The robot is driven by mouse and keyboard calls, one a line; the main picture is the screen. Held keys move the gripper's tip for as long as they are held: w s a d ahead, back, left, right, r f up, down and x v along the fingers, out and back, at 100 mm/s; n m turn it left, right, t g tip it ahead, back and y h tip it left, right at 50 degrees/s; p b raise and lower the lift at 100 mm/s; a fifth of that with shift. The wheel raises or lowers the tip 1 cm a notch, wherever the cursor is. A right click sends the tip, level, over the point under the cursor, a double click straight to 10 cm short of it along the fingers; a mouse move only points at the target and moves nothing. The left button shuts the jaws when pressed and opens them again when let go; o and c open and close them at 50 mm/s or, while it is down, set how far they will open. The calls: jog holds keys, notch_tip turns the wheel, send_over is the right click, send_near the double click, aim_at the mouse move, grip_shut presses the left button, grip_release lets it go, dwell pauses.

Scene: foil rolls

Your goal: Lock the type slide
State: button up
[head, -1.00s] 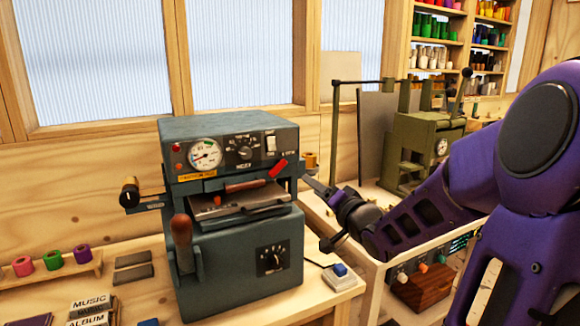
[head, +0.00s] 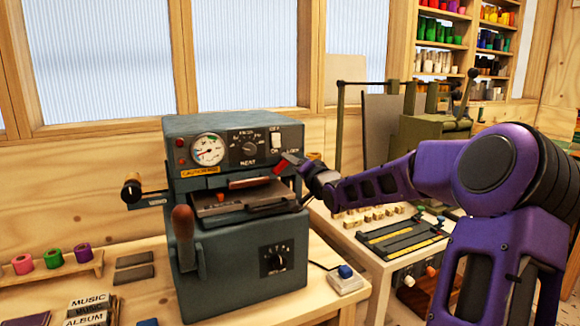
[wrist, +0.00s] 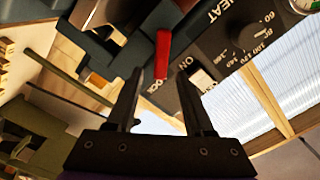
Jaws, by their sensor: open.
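The blue-grey stamping machine (head: 245,225) stands on the wooden bench. A tray-like slide (head: 235,200) with a dark red handle (head: 250,182) sits in its front opening. A small red lever (head: 281,166) is at the right end of the front, tilted up to the right. In the wrist view the red lever (wrist: 163,55) lies just beyond and between my fingertips, near a partly hidden white label. My gripper (wrist: 160,82) is open and empty, pointing at the lever from the right; contact cannot be told. In the head view its fingers are small beside the machine.
A white switch (head: 276,139) and the heat dial (head: 249,148) are close above the lever. A large brown-handled lever (head: 182,225) stands at the machine's left front. An olive press (head: 430,140) stands behind my arm.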

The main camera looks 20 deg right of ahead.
jog(key=shift+w, duration=1.1)
grip_shut()
